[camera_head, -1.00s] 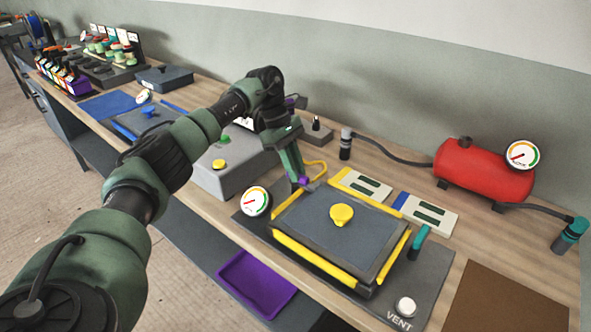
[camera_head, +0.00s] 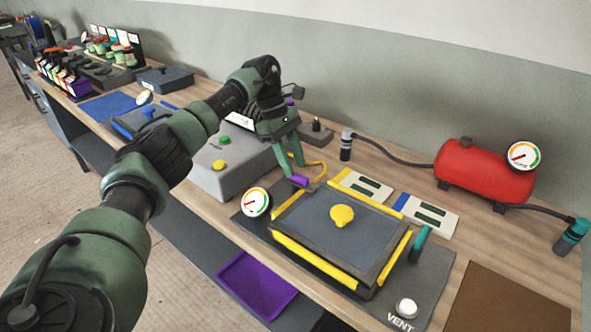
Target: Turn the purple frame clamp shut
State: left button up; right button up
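The purple frame clamp (camera_head: 299,181) is a small bar at the back left corner of the mould frame (camera_head: 366,283), which has yellow edge strips. It lies roughly along the picture's horizontal, pointing a little down to the right. My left gripper (camera_head: 296,169) is just above and behind the clamp, fingers pointing down and spread apart with a gap between them. I cannot tell whether a fingertip touches the clamp. My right gripper is out of view.
A teal handle (camera_head: 419,243) stands at the frame's right edge and a yellow knob (camera_head: 342,215) on its middle. A gauge (camera_head: 256,202) is left of the frame. A grey box (camera_head: 215,180) stands behind left. A red tank (camera_head: 484,170) is at the back right.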

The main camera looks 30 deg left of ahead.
pick_arm(q)
jog(key=v, duration=0.5)
jog(key=shift+r, duration=0.25)
